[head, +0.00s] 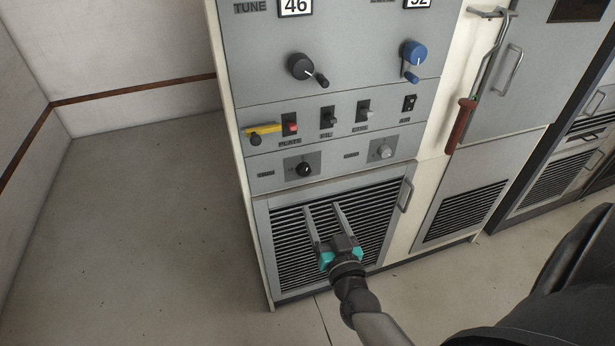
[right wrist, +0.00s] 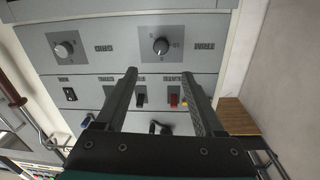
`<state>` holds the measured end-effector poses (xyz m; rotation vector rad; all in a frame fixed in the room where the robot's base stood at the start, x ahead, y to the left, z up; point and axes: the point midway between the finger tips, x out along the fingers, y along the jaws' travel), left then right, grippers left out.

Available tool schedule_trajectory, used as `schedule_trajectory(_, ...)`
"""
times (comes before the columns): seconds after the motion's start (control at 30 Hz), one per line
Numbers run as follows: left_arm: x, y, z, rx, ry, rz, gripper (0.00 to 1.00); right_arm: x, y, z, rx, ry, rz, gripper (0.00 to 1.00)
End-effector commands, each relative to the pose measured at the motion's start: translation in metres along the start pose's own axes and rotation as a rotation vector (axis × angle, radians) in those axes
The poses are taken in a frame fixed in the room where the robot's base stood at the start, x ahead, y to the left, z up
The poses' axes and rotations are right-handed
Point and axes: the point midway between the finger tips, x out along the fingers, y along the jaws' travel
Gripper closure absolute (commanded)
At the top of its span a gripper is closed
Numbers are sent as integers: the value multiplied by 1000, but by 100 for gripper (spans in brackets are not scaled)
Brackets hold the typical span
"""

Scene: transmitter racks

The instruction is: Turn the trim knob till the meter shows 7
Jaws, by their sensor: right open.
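The trim knob is a small black knob (head: 304,169) on a square grey plate low on the grey rack. The right wrist view shows it too (right wrist: 161,46), beside the TRIM lettering, with this view turned upside down. My right gripper (head: 321,206) is open and empty. In the head view its fingers point up in front of the louvred panel, below the trim knob. In the right wrist view the fingertips (right wrist: 159,72) are spread, and the knob shows past the gap between them, apart from both. No meter with a needle is in view. My left gripper is not in view.
A grey knob (head: 384,152) sits right of the trim knob. Above are switches, a yellow-handled lever (head: 263,129), a black crank (head: 301,67) and a blue crank (head: 413,54). A door handle (head: 406,195) sticks out at right. The floor at left is clear.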

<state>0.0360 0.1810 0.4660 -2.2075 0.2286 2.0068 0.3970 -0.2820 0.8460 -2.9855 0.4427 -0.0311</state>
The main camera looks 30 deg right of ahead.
Motion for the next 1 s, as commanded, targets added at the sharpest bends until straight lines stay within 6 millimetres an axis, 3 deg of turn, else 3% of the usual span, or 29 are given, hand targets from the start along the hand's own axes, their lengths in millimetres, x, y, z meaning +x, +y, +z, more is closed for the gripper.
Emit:
schedule_trajectory(0.27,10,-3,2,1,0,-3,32,51,0,1,0,2,-2,30)
schedule_trajectory(0.6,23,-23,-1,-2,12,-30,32,105,0,2,0,-1,-2,30)
schedule_trajectory(0.8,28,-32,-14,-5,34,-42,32,123,-1,2,-1,-1,-2,30)
schedule_trajectory(1.0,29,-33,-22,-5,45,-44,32,128,-1,1,0,-3,-2,30)
